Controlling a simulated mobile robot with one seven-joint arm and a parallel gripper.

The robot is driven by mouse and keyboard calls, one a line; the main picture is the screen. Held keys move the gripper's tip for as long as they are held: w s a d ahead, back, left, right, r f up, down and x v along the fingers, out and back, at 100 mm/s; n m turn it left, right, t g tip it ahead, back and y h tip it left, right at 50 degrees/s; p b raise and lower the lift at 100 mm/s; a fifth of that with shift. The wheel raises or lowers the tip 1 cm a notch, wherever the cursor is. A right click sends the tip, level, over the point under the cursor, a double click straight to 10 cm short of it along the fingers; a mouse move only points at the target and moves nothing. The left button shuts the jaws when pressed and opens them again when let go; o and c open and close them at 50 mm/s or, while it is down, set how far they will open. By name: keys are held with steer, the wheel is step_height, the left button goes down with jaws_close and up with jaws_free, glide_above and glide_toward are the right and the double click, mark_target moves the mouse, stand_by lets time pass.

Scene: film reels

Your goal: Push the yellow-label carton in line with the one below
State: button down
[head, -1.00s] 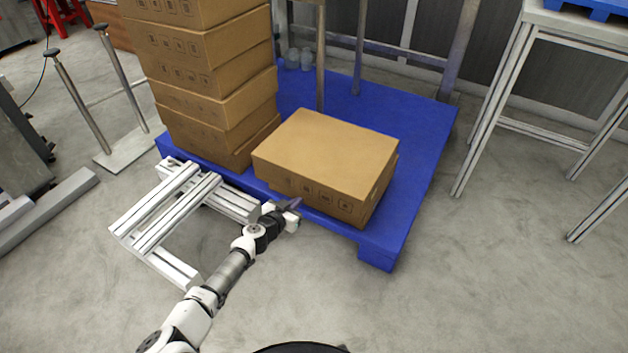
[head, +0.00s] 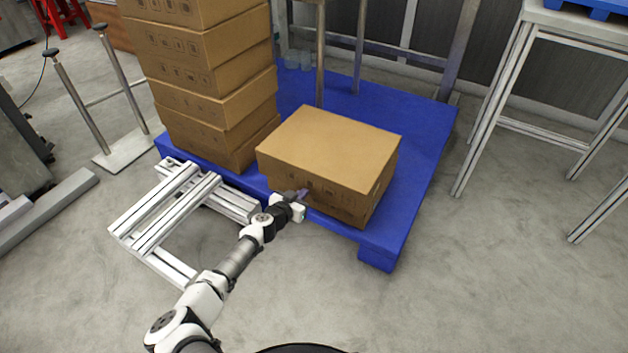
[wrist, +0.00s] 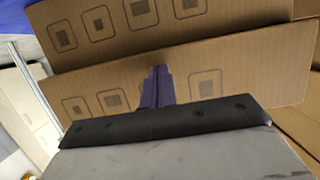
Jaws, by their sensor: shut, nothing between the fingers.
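A brown carton (head: 330,143) lies on top of another carton (head: 347,214) on the blue pallet. No yellow label shows on either. My gripper (head: 303,194) is shut and empty at the front face of this low stack, its fingertips at or very near the cardboard. In the wrist view the fingertips (wrist: 157,88) are in front of the face of one carton (wrist: 225,80) with printed square symbols. The other carton's face (wrist: 170,22) lies above it in that picture, and their edges are not parallel there. Whether the fingers touch cannot be told for certain.
A tall carton stack (head: 205,90) stands left on the blue pallet (head: 420,150). A metal profile frame (head: 185,215) lies on the floor left of my arm. A metal table (head: 510,90) stands at right. Floor in front is clear.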

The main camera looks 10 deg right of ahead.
steer(key=shift+s+a+p, duration=0.65)
steer(key=shift+s+p, duration=0.25)
steer(key=shift+p, duration=0.5)
steer(key=shift+s+a+p, duration=0.65)
steer(key=shift+s+p, duration=0.2)
steer(key=shift+p, duration=0.55)
steer(key=shift+r, duration=0.1)
step_height(320, 180, up, 6)
steer(key=p, duration=0.7)
